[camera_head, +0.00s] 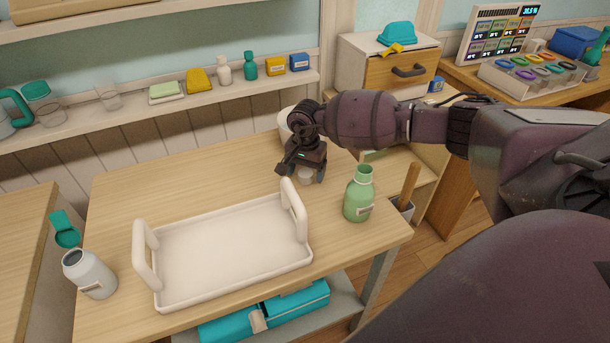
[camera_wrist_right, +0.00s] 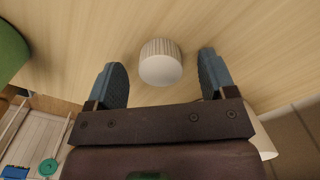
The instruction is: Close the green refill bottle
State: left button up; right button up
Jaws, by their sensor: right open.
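The green refill bottle (camera_head: 358,195) stands upright and open-necked near the right end of the wooden table. Part of it shows at the left edge of the right wrist view (camera_wrist_right: 10,52). A small white ribbed cap (camera_wrist_right: 160,62) sits on the table behind and left of the bottle; in the head view the cap (camera_head: 305,177) is partly hidden by my right gripper. My right gripper (camera_head: 302,170) is open, pointing down over the cap. In the wrist view the cap lies between the two fingers, with gaps on both sides. My left gripper is not in view.
A white tray (camera_head: 187,288) with two upright handles fills the table's middle front. A white bottle (camera_head: 91,278) with a green flip lid stands at the left. A white round object (camera_head: 285,122) is partly hidden behind my right gripper. The table's back left is clear.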

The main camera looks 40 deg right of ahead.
aim_at(305, 173)
jog(key=shift+f, duration=0.1)
jog(key=c, duration=1)
notch_tip(305, 173, up, 20)
jog(key=shift+r+p, duration=0.1)
jog(key=shift+p, duration=0.7)
jog(key=shift+a, duration=0.1)
